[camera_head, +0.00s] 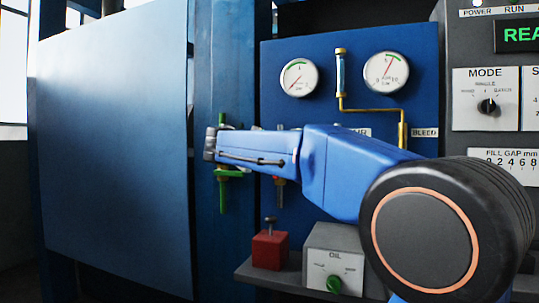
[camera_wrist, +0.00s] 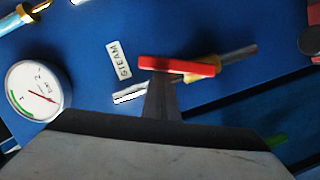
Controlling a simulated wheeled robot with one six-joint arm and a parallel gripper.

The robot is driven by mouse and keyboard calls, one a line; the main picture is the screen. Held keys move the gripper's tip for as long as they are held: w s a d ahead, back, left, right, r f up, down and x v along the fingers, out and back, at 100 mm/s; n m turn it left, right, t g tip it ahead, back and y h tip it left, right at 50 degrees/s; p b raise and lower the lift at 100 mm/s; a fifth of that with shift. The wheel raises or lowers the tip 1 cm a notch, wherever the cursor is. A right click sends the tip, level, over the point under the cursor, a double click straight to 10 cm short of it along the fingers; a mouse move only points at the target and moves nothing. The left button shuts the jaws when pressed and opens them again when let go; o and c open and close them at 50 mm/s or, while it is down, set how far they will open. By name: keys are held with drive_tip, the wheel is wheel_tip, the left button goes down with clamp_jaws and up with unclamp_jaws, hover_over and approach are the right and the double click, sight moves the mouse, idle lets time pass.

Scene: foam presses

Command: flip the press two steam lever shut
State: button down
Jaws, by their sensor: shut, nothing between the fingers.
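The steam lever (camera_wrist: 185,66) is a red bar on a brass and steel pipe fitting (camera_wrist: 235,53), beside a white STEAM label (camera_wrist: 118,60) in the wrist view. The bar slants a little across the line of the pipe. My gripper (camera_wrist: 160,80) is shut and empty, its dark tip overlapping the lever's left part from below in the picture. I cannot tell whether they touch. In the head view my arm hides the lever and my gripper.
A gauge (camera_wrist: 38,92) sits left in the wrist view. In the head view a big blue plate (camera_head: 112,140) stands left, with a green-handled valve (camera_head: 222,195) beside it. A red block (camera_head: 269,250) and the OIL box (camera_head: 340,262) stand on a ledge below my arm.

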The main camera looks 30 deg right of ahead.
drive_tip(key=s+d+f+m+t+y, duration=0.1)
drive_tip(key=s+d+f+m, duration=0.3)
drive_tip(key=m, duration=0.5)
drive_tip(key=shift+s+d+f+t+y, duration=0.2)
drive_tip(key=shift+s+f+t+y, duration=0.2)
drive_tip(key=shift+s+f+y, duration=0.45)
idle(0.3)
drive_tip(key=s+a+r, duration=0.6)
drive_tip(key=a, duration=0.1)
drive_tip(key=shift+a+r, duration=0.3)
drive_tip(key=shift+r, duration=0.05)
idle(0.3)
idle(0.5)
